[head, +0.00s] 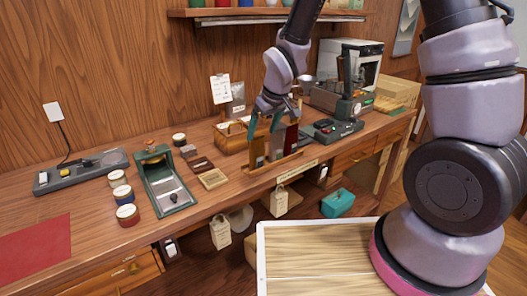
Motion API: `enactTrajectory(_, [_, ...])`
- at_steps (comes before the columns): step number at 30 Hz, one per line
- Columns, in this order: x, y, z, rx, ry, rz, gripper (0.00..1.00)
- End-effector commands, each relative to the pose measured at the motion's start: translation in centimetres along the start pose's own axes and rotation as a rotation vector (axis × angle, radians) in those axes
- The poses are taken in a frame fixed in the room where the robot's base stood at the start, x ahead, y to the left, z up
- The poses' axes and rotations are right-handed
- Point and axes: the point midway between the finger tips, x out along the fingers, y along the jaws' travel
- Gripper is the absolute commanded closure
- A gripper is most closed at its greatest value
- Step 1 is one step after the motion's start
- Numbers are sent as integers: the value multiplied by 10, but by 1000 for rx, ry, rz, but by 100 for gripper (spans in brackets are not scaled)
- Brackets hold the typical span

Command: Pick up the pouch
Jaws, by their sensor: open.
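A grey pouch-like packet (236,103) with a pale label is upright at the back of the bench, against the wood wall; it is the thing that looks most like a pouch. My gripper (265,124) has teal fingertips, points down and is open. It is in front and to the right of that packet in the picture, over a wooden rack (270,167). Flat upright pieces stand in the rack: a brown one (257,152), a greyish one (277,147) and a dark red one (291,137). I cannot tell whether the fingertips touch any of them.
A green tray (165,183) and several small jars stand further left. Tags hang below the bench front. A shelf (265,13) runs above.

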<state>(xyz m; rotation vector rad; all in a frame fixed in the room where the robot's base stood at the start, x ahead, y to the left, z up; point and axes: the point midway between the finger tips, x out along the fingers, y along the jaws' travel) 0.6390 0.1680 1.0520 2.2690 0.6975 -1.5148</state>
Motion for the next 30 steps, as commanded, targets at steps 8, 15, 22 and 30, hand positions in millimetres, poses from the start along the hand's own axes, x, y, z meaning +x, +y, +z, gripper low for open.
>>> enactTrajectory(8, [34, -4, 2, -13, -7, -4, 10])
enactTrajectory(15, [59, -3, 1, -11, -3, -3, 10])
enactTrajectory(22, [87, -4, 2, -12, -6, -4, 10])
enactTrajectory(30, [113, -4, 1, -11, -2, -3, 10])
